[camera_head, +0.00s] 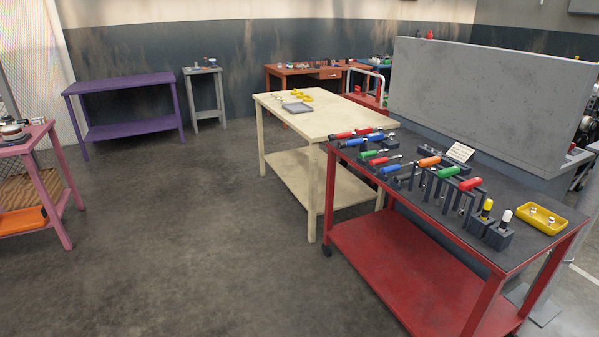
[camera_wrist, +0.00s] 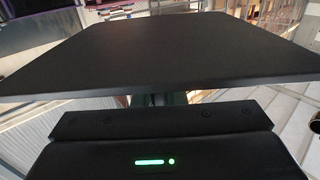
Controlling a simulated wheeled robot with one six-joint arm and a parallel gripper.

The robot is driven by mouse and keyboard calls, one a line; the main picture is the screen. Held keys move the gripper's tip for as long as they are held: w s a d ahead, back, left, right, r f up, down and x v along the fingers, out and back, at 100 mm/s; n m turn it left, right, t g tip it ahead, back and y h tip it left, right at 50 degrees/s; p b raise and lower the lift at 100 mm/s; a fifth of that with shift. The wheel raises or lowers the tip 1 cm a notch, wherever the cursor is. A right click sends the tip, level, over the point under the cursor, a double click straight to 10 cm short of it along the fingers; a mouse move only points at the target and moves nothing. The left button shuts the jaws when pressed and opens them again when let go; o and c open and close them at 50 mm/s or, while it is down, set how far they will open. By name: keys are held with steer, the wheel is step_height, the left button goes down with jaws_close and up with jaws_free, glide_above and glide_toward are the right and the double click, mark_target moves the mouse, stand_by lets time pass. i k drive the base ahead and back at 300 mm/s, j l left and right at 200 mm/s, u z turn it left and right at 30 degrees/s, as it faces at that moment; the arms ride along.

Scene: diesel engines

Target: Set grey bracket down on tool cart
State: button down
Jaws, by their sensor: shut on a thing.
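The tool cart (camera_head: 400,285) is red with a dark top and stands at the right front of the head view. Its top holds several screwdrivers in a dark rack, and a yellow tray at its right end. In the wrist view, a broad flat dark plate, apparently the grey bracket (camera_wrist: 160,50), spans the picture just beyond my gripper (camera_wrist: 160,100). My gripper is shut on it; the fingertips are mostly hidden under the plate. Neither my gripper nor the held plate shows in the head view.
A cream table (camera_head: 330,118) with a grey tray (camera_head: 297,108) stands behind the cart. A grey panel (camera_head: 490,100) rises behind the cart at right. The floor (camera_head: 180,250) at left front is clear.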

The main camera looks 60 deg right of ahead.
mark_target(496, 193)
steer(key=z, duration=1.2)
steer(key=l+z, duration=0.2)
steer(key=z, duration=0.2)
steer(key=l+z, duration=0.2)
steer(key=z, duration=0.2)
steer(key=l+z, duration=0.2)
steer(key=z, duration=0.2)
steer(key=l+z, duration=0.2)
steer(key=z, duration=0.15)
steer(key=i+l+z, duration=0.65)
steer(key=l+z, duration=0.2)
steer(key=l, duration=0.15)
steer(key=i+l+z, duration=0.4)
steer(key=j, duration=0.05)
